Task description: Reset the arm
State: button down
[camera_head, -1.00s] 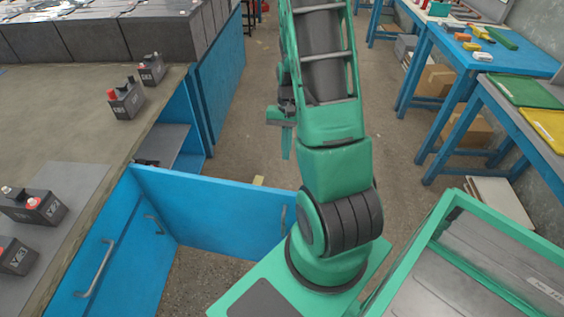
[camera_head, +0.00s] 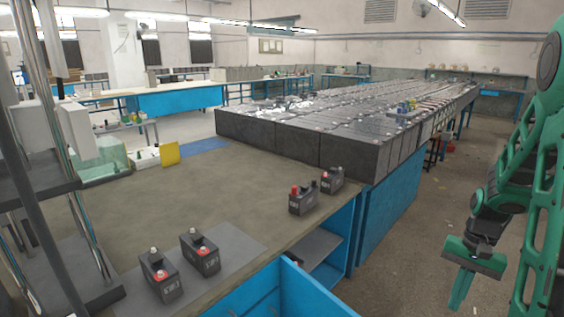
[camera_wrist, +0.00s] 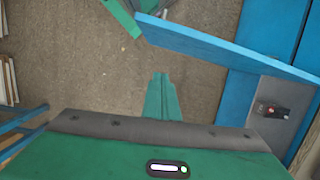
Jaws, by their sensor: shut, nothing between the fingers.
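My green arm stands at the right edge in the head view, its forearm bent downward. My gripper (camera_head: 460,292) hangs over the open floor, to the right of the blue workbench cabinet (camera_head: 392,215). In the wrist view my gripper (camera_wrist: 161,96) points down with its two green fingers together and nothing between them. It is apart from everything around it. The upper arm is partly cut off by the picture edge.
Dark batteries (camera_head: 303,200) stand on the workbench (camera_head: 225,190), two by its right edge and two on a grey mat. A blue cabinet door (camera_wrist: 225,45) stands open near my gripper. A small dark object (camera_wrist: 271,109) lies on a shelf. The right-hand floor (camera_head: 425,255) is clear.

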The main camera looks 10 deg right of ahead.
jog(key=s+a+r+n, duration=0.1)
jog(key=s+a+r, duration=0.3)
jog(key=s+r, duration=0.2)
jog(key=s+a+r+n+t+h, duration=0.1)
jog(key=s+a+r, duration=0.3)
jog(key=s, duration=0.5)
notch_tip(320, 180, up, 3)
jog(key=shift+a+f+n+h, duration=0.2)
jog(key=shift+a+n+h, duration=0.1)
jog(key=shift+n, duration=0.4)
jog(key=shift+t, duration=0.3)
jog(key=shift+w+f, duration=0.25)
jog(key=shift+w, duration=0.45)
